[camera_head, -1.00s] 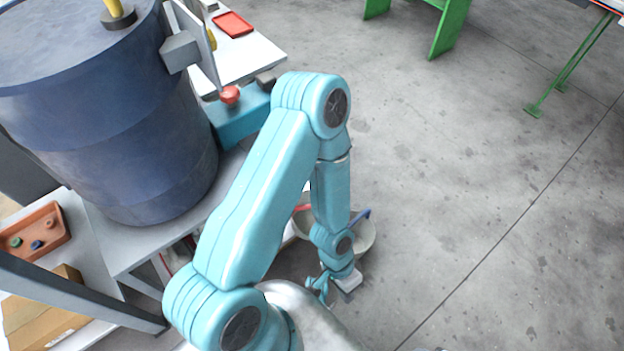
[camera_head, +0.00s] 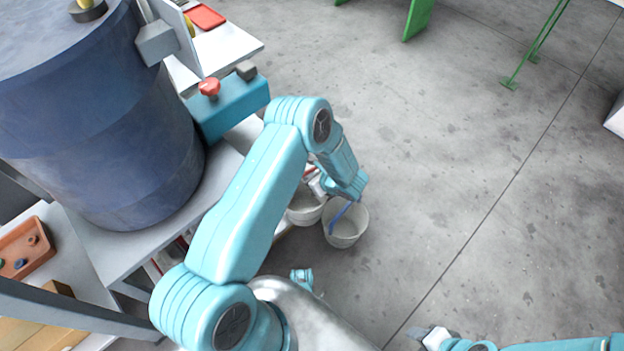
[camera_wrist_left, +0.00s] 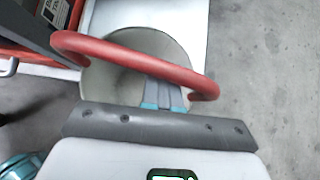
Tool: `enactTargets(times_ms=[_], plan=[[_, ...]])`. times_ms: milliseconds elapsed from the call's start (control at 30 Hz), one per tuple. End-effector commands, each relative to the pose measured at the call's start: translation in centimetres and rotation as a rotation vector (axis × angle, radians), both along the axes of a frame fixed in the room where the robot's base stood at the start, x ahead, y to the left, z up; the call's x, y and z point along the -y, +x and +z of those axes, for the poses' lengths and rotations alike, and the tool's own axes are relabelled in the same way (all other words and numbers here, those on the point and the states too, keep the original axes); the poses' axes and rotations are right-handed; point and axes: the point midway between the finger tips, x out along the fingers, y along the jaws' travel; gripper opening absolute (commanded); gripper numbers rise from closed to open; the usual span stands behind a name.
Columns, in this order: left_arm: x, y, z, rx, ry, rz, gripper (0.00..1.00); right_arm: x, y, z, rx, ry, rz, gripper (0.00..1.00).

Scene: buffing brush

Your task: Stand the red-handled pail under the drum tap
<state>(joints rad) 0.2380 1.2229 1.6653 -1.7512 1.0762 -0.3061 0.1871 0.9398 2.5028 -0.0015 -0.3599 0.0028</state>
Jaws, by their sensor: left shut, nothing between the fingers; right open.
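The red-handled pail (camera_head: 303,214) is pale grey and stands low beside the bench, partly hidden by my left arm. In the left wrist view its red handle (camera_wrist_left: 135,55) arches over the pail's round opening (camera_wrist_left: 108,88). My left gripper (camera_head: 314,184) is at this pail. In the wrist view its shut fingers (camera_wrist_left: 163,92) lie across the opening, tips by the handle, with nothing held. The blue drum (camera_head: 100,135) stands on the bench at left; I cannot make out its tap for sure. My right gripper (camera_head: 432,337) is open and empty at the bottom edge.
A second pail (camera_head: 345,232) with a blue handle stands just right of the red-handled one. A teal box with a red knob (camera_head: 209,87) sits beside the drum. An orange tray (camera_head: 25,250) is at far left. Open floor lies right.

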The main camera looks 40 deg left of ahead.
Motion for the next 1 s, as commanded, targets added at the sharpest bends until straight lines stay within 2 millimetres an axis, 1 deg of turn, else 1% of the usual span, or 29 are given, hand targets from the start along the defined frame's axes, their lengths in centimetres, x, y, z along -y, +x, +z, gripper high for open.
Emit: enactTargets(times_ms=[33, 233, 300, 433, 600, 1000], plan=[[-0.9, -0.1, -1.3, -0.002, -0.001, 0.004, 0.00, 0.1, 0.1, -0.8, 0.002, 0.000, -0.004, 0.43], [-4.0, 0.0, -4.3, -0.002, -0.003, 0.004, 0.00, 0.4, 0.4, -2.1, 0.008, -0.003, -0.016, 0.43], [-5.3, 0.1, -4.0, 0.001, -0.002, 0.006, 0.00, 0.4, 0.5, -2.3, 0.009, -0.004, -0.018, 0.43], [-6.8, 0.2, -3.9, 0.000, -0.002, 0.004, 0.00, 0.5, 0.6, -2.6, 0.011, -0.004, -0.022, 0.43], [-7.7, 0.3, -3.7, -0.001, -0.003, 0.001, 0.00, 0.6, 0.6, -2.7, 0.011, -0.004, -0.023, 0.43], [-7.7, 0.3, -3.6, -0.001, -0.003, 0.001, 0.00, 0.6, 0.6, -2.7, 0.011, -0.004, -0.023, 0.43]])
